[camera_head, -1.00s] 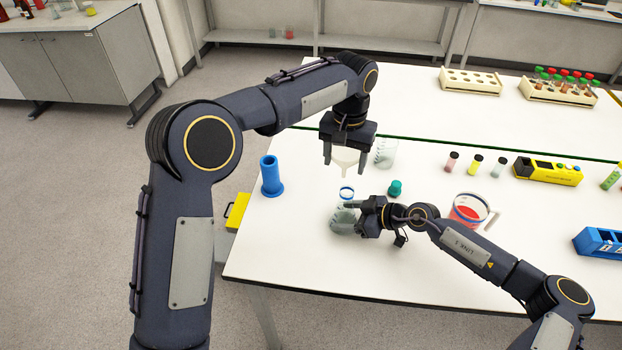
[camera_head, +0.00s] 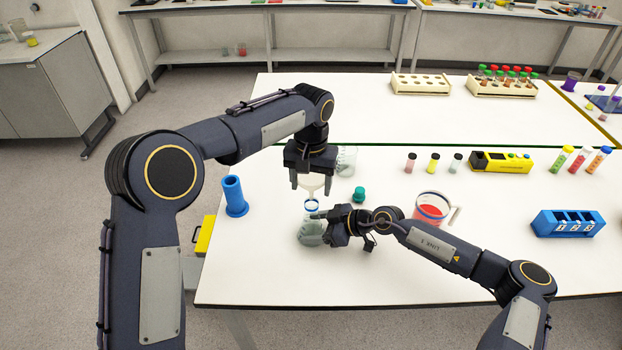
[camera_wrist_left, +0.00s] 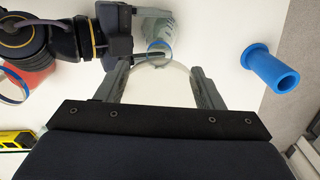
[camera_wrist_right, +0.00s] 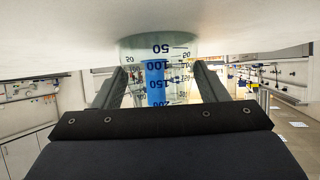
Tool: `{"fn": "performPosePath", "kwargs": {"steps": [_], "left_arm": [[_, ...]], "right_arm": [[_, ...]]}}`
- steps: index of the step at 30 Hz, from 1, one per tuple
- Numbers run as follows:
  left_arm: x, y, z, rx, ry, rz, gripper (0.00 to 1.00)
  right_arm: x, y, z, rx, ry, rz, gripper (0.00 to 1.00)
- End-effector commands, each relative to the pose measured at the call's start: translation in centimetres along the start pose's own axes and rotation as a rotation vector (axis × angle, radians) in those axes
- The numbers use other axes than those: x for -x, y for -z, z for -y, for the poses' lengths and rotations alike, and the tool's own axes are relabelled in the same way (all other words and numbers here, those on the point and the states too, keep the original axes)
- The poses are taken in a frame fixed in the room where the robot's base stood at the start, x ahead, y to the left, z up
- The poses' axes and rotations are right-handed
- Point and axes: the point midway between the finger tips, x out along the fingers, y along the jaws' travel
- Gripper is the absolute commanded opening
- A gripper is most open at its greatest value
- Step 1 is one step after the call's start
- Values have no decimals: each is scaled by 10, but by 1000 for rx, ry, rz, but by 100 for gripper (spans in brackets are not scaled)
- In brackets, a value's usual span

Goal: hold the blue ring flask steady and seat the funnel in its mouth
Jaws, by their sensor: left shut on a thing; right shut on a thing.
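My left gripper (camera_head: 311,187) is shut on the pale, translucent funnel (camera_head: 313,182), which it holds upright over the flask. The blue ring (camera_head: 311,206) circles the neck of the clear flask (camera_head: 310,232), standing on the table. The funnel's lower end is close to the flask mouth; I cannot tell whether it has entered. In the left wrist view the funnel's wide rim (camera_wrist_left: 160,78) lies between the fingers and partly covers the ring (camera_wrist_left: 158,46). My right gripper (camera_head: 328,228) is shut on the flask from the right; the graduated flask (camera_wrist_right: 160,70) fills its jaws in the right wrist view.
A clear beaker (camera_head: 346,160) and a green stopper (camera_head: 359,195) stand close behind and right. A blue cylinder (camera_head: 234,196) stands left. A jug with red liquid (camera_head: 431,208) is right, behind my right arm. The front left table top is clear.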

Motion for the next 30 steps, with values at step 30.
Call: {"fn": "performPosePath", "kwargs": {"steps": [30], "left_arm": [[-15, 0, 0, 0, 0, 0, 40]], "right_arm": [[0, 0, 0, 0, 0, 0, 54]]}}
